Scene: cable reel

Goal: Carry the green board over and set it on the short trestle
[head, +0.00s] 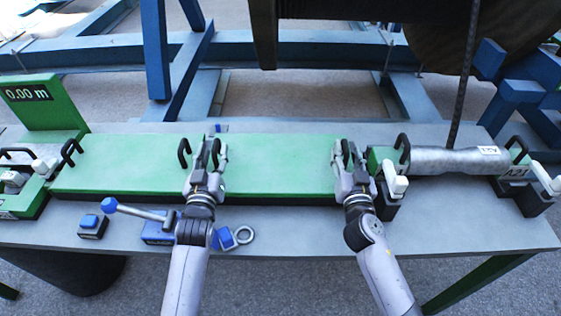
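The green board (120,165) is a long flat panel lying on the grey workbench, running from the left end toward the right clamp. Black looped handles stand near it, one (183,152) just left of my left gripper. My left gripper (212,153) is over the middle-left of the board, its fingertips low by the surface. My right gripper (348,155) is over the board's right end. Both have dark, slightly separated fingertips; whether they hold anything between them is too small to tell. I cannot identify the short trestle in this view.
A grey cylinder (455,161) lies between clamps at right. A green 0.00 m display (45,105) stands left. Blue steel frames (320,50) stand behind.

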